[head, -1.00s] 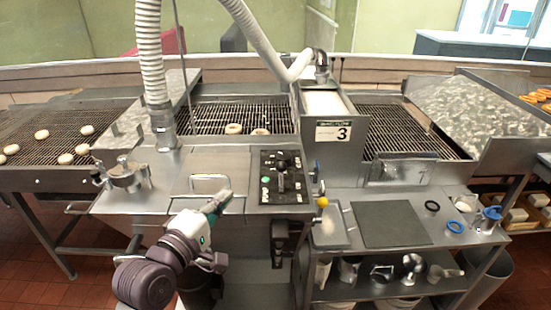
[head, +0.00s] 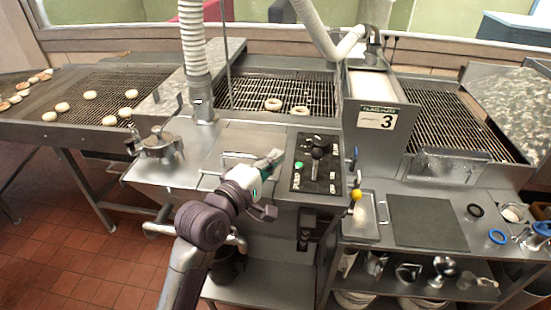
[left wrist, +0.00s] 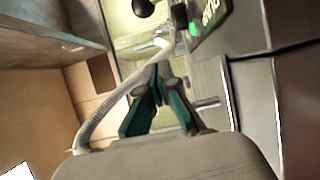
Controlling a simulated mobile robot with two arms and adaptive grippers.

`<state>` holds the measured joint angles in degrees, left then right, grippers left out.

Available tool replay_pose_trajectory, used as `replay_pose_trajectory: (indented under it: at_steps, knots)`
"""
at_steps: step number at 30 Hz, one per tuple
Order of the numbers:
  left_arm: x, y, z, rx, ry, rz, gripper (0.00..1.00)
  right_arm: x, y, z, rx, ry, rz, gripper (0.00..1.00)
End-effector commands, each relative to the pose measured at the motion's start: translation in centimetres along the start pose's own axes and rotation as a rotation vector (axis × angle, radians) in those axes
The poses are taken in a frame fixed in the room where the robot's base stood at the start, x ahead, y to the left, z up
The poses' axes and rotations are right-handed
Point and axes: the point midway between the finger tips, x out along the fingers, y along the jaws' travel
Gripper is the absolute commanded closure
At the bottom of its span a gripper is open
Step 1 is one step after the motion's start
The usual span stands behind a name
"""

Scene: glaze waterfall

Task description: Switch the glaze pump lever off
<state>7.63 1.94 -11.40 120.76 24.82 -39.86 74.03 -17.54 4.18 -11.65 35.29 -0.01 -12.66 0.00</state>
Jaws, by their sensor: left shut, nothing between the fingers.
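The black control panel (head: 309,182) marked PUMP carries a black lever (head: 317,152) with a round knob and a lit green lamp (head: 299,165). My left gripper (head: 273,156) is shut and empty, just left of the panel and apart from the lever. In the left wrist view, my closed left fingers (left wrist: 160,70) point up toward a black round knob (left wrist: 143,8). The panel's green lamp (left wrist: 194,29) shows there at upper right. The small lettering by the lever is too blurred to read fully. My right gripper is not in view.
A metal handle (head: 238,155) lies on the cover behind my left gripper. A yellow knob (head: 355,195) sticks up right of the panel. A white hose (head: 191,45) hangs behind, and a lidded metal fitting (head: 158,145) stands left. The dark mat (head: 427,222) is bare.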

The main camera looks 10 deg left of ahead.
Motion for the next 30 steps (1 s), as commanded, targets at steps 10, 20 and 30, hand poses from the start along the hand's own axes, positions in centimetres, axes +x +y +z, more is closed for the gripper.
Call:
replay_pose_trajectory:
  at_steps: [10,20,30]
  knots:
    - [7.2,0.4,0.3,0.0,-0.001,-0.002,1.0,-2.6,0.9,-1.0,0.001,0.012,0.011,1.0]
    - [5.6,0.1,3.7,0.0,0.0,0.0,1.0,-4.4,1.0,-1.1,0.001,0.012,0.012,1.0]
    - [5.5,0.0,3.8,0.0,0.0,0.001,1.0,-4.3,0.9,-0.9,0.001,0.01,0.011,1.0]
